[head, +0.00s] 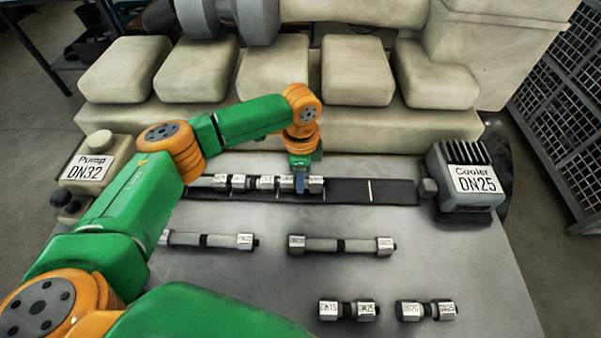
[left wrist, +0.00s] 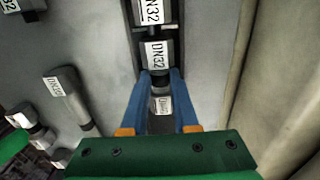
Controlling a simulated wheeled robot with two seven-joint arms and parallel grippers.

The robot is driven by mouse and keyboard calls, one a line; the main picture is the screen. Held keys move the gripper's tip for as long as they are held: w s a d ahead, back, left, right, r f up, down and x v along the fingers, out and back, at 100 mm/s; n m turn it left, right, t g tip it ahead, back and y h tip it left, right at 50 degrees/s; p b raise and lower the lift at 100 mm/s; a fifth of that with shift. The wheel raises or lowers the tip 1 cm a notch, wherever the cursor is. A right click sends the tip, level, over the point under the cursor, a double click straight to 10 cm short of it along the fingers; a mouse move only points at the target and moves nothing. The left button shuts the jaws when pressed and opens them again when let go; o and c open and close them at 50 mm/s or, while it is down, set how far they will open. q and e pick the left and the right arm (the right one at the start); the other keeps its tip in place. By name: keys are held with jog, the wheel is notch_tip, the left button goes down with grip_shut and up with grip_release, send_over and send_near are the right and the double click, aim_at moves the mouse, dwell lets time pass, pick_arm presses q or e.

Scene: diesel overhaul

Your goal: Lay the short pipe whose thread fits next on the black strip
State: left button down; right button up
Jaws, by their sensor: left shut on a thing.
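The black strip (head: 345,190) runs between the pump (head: 92,168), labelled DN32, and the cooler (head: 466,178), labelled DN25. Short pipes (head: 238,182) lie in a row on its left part; its right part is bare. My left gripper (head: 301,186) points down over the strip, shut around the middle of the short pipe (head: 316,184) at the right end of this row. In the left wrist view that pipe (left wrist: 155,54) sits between the blue fingers; its upper end reads DN32 and the lower label is unclear. It is in line with the neighbouring pipe. My right gripper is out of view.
Two short pipes lie at the front right, one (head: 348,310) marked DN15 and DN25, the other (head: 426,310) beside it. Two longer pipes lie mid-table, one (head: 340,244) in the centre and one (head: 208,240) partly behind my arm. Beige engine blocks (head: 357,72) stand behind.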

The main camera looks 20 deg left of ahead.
pick_arm(q)
jog(key=shift+f+p, duration=0.1)
jog(key=shift+p, duration=0.25)
dwell(0.7)
jog(key=c, duration=0.6)
grip_release()
jog(key=shift+s, duration=0.1)
notch_tip(320, 180, up, 7)
jog(key=shift+r+b, duration=0.1)
jog(key=shift+b, duration=0.55)
